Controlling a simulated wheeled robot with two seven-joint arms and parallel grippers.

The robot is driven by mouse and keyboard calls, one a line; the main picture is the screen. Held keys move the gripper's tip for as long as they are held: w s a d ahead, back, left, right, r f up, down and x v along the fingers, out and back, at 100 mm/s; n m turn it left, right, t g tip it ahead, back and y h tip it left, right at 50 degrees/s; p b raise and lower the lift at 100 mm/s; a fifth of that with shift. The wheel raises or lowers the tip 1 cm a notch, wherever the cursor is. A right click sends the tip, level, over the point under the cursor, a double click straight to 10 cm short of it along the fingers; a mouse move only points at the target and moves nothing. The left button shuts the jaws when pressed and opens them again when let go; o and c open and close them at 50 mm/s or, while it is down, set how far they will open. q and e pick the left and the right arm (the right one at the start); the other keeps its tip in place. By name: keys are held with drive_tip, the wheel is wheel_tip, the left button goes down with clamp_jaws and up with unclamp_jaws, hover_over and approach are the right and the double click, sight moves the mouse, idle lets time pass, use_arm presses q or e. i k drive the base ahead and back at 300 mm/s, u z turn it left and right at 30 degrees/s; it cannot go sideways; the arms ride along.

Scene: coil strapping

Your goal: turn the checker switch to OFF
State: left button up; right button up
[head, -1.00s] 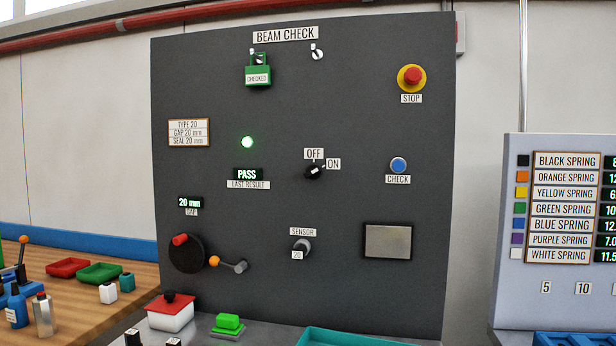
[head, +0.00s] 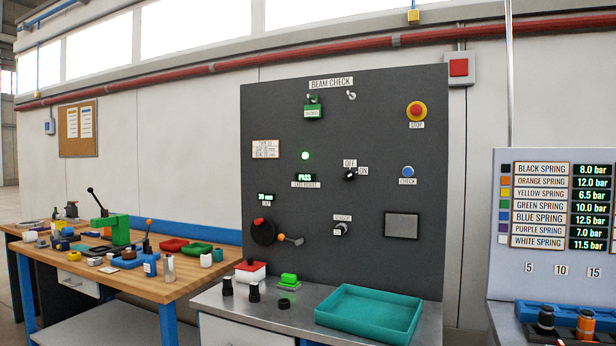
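The checker switch (head: 350,175) is a small black rotary knob with a white mark, in the middle of the dark grey BEAM CHECK panel (head: 290,200). An OFF label (head: 350,162) sits above it and an ON label (head: 363,171) to its upper right. The white mark seems to point toward ON, though it is small here. A green lamp (head: 305,156) is lit and the display (head: 305,177) below it reads PASS. Neither of my grippers is in the head view.
A wooden workbench (head: 150,285) with tools is at left. A spring chart board (head: 550,220) is at right.

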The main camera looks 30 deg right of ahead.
sight(349, 176)
drive_tip(key=u, duration=0.5)
drive_tip(key=i, duration=1.2)
drive_tip(key=z, duration=0.35)
drive_tip(key=i, duration=0.9)
drive_tip(key=z, duration=0.95)
